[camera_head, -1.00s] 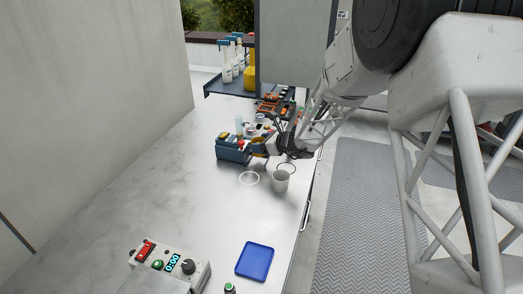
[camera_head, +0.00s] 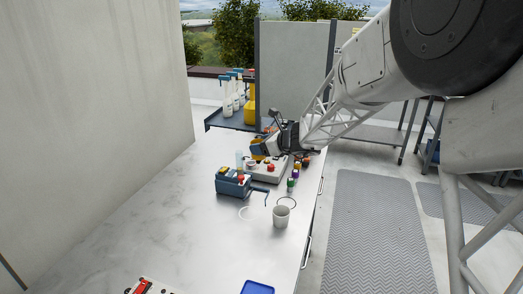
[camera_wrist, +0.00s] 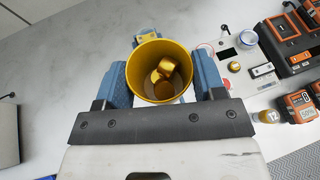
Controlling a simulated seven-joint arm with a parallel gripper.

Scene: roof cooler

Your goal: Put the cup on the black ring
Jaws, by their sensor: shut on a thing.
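A pale grey cup (camera_head: 281,217) stands upright near the bench's right edge in the head view. My gripper (camera_head: 262,148) is farther back, above the far part of the bench. In the wrist view my gripper (camera_wrist: 160,88) is shut on a yellow cup (camera_wrist: 142,88), one blue finger on each side. Several gold-coloured pieces (camera_wrist: 163,74) lie inside it.
A white ring (camera_head: 246,213) lies left of the grey cup. A blue box (camera_head: 232,184) and a grey device (camera_head: 268,170) stand behind. A blue tray (camera_head: 257,288) is at the front. Orange tools (camera_wrist: 289,38) show at the right in the wrist view. The bench's left part is clear.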

